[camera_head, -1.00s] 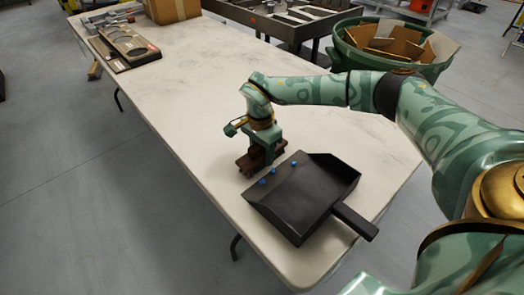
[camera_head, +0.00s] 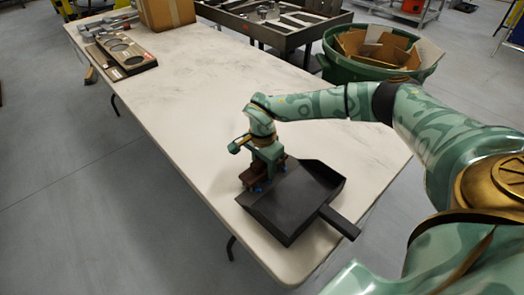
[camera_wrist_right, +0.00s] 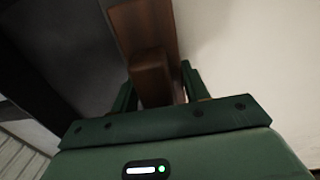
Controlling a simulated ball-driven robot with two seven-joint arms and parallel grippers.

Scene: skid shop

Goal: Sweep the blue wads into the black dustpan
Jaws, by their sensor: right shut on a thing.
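The black dustpan (camera_head: 293,208) lies on the near end of the table, its handle pointing to the lower right. My right gripper (camera_head: 266,162) is shut on a brown brush (camera_head: 249,177), low at the dustpan's upper-left edge. In the right wrist view the brush (camera_wrist_right: 146,28) stands between the fingers (camera_wrist_right: 156,88), with the dark dustpan (camera_wrist_right: 62,50) on its left. Small blue wads (camera_head: 270,181) show at the brush's foot, by the dustpan's open edge. They are partly hidden by the brush and gripper, and I cannot tell whether they are inside the pan. My left gripper is out of view.
The pale table (camera_head: 165,95) is clear in its middle. Trays with round cutouts (camera_head: 125,50) and a cardboard box (camera_head: 167,12) stand at its far end. A green bin of cardboard (camera_head: 375,55) and a dark metal workbench (camera_head: 280,25) stand beyond the table.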

